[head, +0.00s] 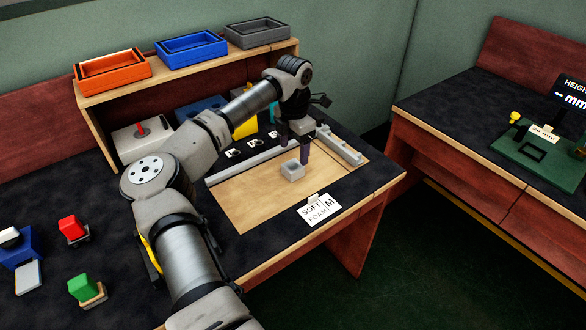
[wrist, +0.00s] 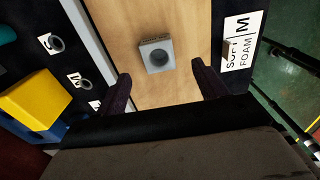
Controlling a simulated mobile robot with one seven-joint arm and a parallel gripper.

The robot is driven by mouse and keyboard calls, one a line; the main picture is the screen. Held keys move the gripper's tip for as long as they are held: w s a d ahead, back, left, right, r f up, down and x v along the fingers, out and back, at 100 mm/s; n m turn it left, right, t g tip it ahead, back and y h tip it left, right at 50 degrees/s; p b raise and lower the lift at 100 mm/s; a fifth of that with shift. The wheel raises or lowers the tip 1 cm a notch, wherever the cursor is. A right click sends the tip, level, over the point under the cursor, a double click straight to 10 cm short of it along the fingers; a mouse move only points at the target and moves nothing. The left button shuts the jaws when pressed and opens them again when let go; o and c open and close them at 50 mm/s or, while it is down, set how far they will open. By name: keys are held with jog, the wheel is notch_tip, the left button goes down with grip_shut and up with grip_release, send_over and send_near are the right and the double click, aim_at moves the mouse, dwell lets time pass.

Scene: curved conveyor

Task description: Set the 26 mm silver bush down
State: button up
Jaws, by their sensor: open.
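A silver-grey square block with a round dark bore, which I take to be the silver bush (head: 292,172), rests upright on the pale wooden board (head: 246,206). In the wrist view the bush (wrist: 156,56) lies flat on the wood, ahead of and between the lines of the two fingers. My gripper (wrist: 162,82) is open with nothing between its dark fingers. In the head view my gripper (head: 303,150) is just behind and right of the bush, pointing down. The fingers look clear of the bush; their exact height is hard to tell. Its size cannot be read.
A "SOFT FOAM M" card (head: 319,209) lies at the board's front edge. A grey rail (head: 250,160) borders the board's back, with small rings on labels behind it. A grey bar (head: 341,147) stands to the right. A yellow block (wrist: 38,105) is at the wrist view's left.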

aim_at(293, 162)
jog(key=shift+a+f+p, duration=0.1)
jog(key=shift+f+p, duration=0.7)
jog(key=shift+f, duration=2.15)
jog(key=c, duration=1.3)
notch_tip(293, 162, up, 20)
jog(key=shift+r+b, duration=0.1)
jog(key=shift+b, duration=1.15)
